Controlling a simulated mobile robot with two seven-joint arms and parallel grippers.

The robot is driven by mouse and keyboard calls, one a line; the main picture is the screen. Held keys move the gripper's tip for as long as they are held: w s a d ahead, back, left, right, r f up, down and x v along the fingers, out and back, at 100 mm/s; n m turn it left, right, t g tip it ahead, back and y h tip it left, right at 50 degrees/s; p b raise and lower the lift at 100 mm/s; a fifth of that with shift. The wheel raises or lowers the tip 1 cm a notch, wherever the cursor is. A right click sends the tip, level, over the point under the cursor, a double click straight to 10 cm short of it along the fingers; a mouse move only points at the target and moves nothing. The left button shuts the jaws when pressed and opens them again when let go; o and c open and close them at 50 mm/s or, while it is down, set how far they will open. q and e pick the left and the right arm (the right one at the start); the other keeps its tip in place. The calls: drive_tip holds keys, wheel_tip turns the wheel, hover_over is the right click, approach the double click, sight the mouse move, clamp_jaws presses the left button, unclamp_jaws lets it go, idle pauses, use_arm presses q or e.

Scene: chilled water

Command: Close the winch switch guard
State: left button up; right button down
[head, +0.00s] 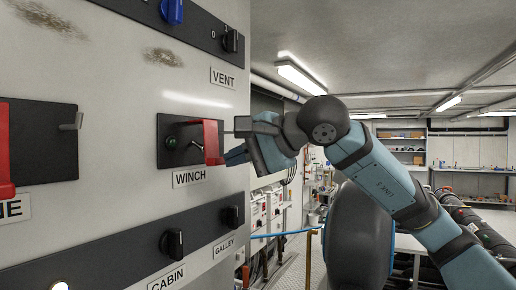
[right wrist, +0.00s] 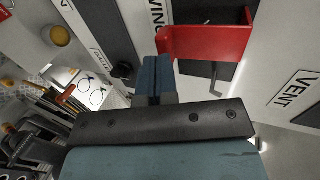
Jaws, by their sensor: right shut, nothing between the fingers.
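The red winch switch guard (head: 212,142) stands out from the right side of a black plate above the WINCH label (head: 189,178). It is swung open, and the switch lever (head: 196,143) and a green lamp (head: 171,142) are uncovered to its left. My right gripper (head: 236,156) is shut and empty, just right of the guard, on its outer side. In the right wrist view the guard (right wrist: 205,42) is above and right of the shut fingertips (right wrist: 156,64). I cannot tell whether they touch. My left gripper is not in view.
Knobs labelled VENT (head: 231,40), CABIN (head: 171,243) and GALLEY (head: 232,217) stick out above and below. Another black plate with a red guard (head: 5,150) is at the far left. The panel's right edge is close to my right gripper; a workshop room lies beyond.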

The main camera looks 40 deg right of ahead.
drive_tip(key=shift+w+a, duration=0.1)
drive_tip(key=shift+w, duration=0.2)
